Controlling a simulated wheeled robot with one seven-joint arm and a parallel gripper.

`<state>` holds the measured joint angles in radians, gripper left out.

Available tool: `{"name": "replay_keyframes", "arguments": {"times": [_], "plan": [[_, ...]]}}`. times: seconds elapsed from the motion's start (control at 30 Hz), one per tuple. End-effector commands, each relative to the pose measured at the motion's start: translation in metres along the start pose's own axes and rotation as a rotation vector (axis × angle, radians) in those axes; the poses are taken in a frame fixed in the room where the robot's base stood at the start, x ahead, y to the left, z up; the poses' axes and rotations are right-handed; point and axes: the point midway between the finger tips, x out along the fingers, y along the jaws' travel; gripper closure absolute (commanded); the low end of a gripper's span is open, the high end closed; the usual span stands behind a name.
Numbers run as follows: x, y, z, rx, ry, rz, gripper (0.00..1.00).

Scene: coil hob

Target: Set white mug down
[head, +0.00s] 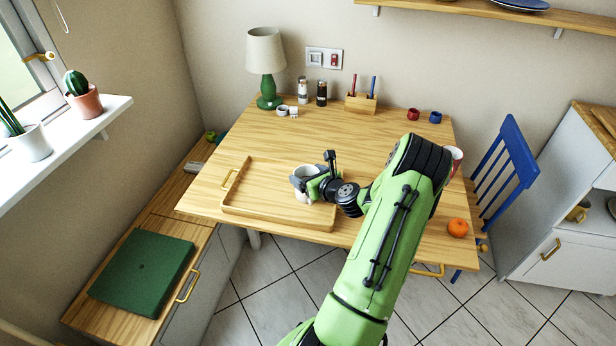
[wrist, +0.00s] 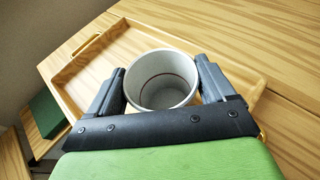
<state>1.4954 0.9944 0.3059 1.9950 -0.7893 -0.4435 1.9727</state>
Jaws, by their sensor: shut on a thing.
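The white mug (head: 303,180) is at the right part of the wooden tray (head: 257,226) in the head view. It looks upright; in the wrist view I look into the open top of the mug (wrist: 162,82), with a thin reddish-brown ring inside. My gripper (head: 309,183) is shut on the mug, with one finger on each side of it. In the wrist view the gripper (wrist: 164,92) shows both fingers against the mug's sides. The mug's base is mostly hidden, so I cannot tell whether it touches the tray floor.
The left half of the tray is empty. A lamp (head: 266,62), shakers (head: 321,93) and a pencil holder (head: 361,102) stand along the back of the table. An orange (head: 457,228) and another cup (head: 454,158) are at the right. A blue chair (head: 507,160) stands beyond.

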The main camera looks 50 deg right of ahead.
Motion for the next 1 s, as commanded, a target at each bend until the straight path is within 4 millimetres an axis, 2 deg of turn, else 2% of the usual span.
{"name": "replay_keyframes", "arguments": {"times": [0.03,0.07,0.17,0.47,0.57,0.8,0.9,1.0], "plan": [[0.001,0.0,-0.002,0.001,-0.001,0.0,0.78],[0.001,0.0,-0.003,0.001,0.001,0.0,0.16],[0.001,0.0,-0.002,0.0,0.001,0.0,0.0],[-0.004,-0.001,0.001,0.001,0.002,-0.001,0.0],[-0.024,-0.002,0.001,0.004,0.004,-0.003,0.0],[-0.089,-0.001,0.002,0.004,0.003,-0.004,0.0],[-0.108,-0.001,0.001,0.003,0.003,-0.003,0.0],[-0.118,-0.001,0.001,0.001,0.001,-0.001,0.0]]}}
